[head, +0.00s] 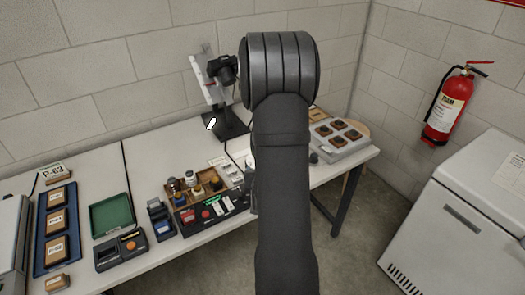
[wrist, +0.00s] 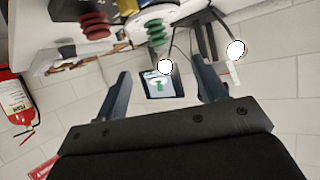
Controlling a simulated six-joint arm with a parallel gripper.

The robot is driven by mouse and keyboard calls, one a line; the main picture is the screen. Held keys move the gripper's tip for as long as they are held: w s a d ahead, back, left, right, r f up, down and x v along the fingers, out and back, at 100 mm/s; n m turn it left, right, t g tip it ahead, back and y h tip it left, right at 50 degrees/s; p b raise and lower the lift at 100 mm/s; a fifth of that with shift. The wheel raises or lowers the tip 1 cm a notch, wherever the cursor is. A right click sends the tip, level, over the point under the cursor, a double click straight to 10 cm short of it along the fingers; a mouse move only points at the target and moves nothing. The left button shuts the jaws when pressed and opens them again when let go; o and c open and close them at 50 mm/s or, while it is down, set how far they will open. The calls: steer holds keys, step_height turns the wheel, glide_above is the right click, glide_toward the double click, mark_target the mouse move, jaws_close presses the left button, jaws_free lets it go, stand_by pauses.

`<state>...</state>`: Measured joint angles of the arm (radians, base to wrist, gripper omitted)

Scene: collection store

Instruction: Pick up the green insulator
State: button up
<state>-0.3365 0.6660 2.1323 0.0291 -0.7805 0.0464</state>
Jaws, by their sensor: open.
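In the wrist view a green ribbed piece, which looks like the green insulator (wrist: 156,32), shows near the top, beyond my fingertips. My gripper (wrist: 163,68) is open, its two dark fingers spread wide with nothing held between them. The green insulator is apart from both fingers. A similar red ribbed piece (wrist: 94,24) stands to its left. A small dark-framed screen (wrist: 160,87) with a green figure on it shows between the fingers. In the head view my arm covers the middle of the table, and I cannot make out the green insulator there.
The white table (head: 90,180) carries a blue tray (head: 69,240), a green tray (head: 111,214), a wooden box of small jars (head: 180,188), a camera stand (head: 228,124) and a grey panel (head: 341,147). A fire extinguisher (head: 447,110) hangs right, above a white cabinet (head: 470,215).

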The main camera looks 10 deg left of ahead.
steer(key=w+a+m+g+h, duration=0.2)
steer(key=w+a+m+g, duration=0.55)
steer(key=w, duration=0.65)
step_height(320, 180, up, 12)
steer(key=w+m+g+h, duration=0.2)
steer(key=m+g+h, duration=0.25)
steer(key=m, duration=0.95)
steer(key=shift+n+y, duration=0.25)
steer(key=shift+y, duration=0.1)
steer(key=d+f, duration=0.1)
steer(key=f, duration=0.4)
steer(key=d+f, duration=0.1)
steer(key=f, duration=0.5)
steer(key=d+f, duration=0.1)
steer(key=f, duration=0.5)
steer(key=shift+d+f, duration=0.15)
steer(key=c, duration=1.2)
